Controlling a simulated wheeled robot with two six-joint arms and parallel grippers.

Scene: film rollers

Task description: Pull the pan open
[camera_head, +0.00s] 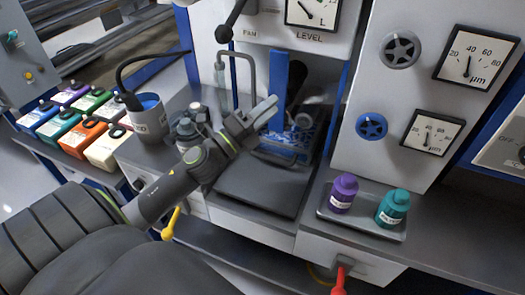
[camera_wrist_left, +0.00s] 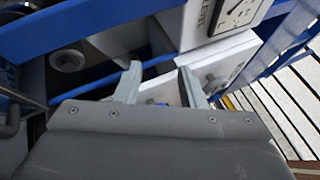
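A flat dark grey pan or tray (camera_head: 262,187) lies in the machine's central bay, at the front of the opening; I cannot tell whether this is the task's pan. A lettered label, hard to read, is on the panel above, beside a lever with a black knob (camera_head: 224,34). My left gripper (camera_head: 262,108) is above the back part of the bay, in front of a blue upright. In the left wrist view its two fingers (camera_wrist_left: 160,78) stand apart with nothing clearly between them. My right gripper is not in view.
A tray (camera_head: 368,228) with a purple bottle (camera_head: 343,192) and a teal bottle (camera_head: 392,207) stands right of the bay. A grey cup (camera_head: 150,120) and several coloured containers (camera_head: 75,120) are at the left. Yellow (camera_head: 171,223) and red (camera_head: 339,280) handles stick out in front.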

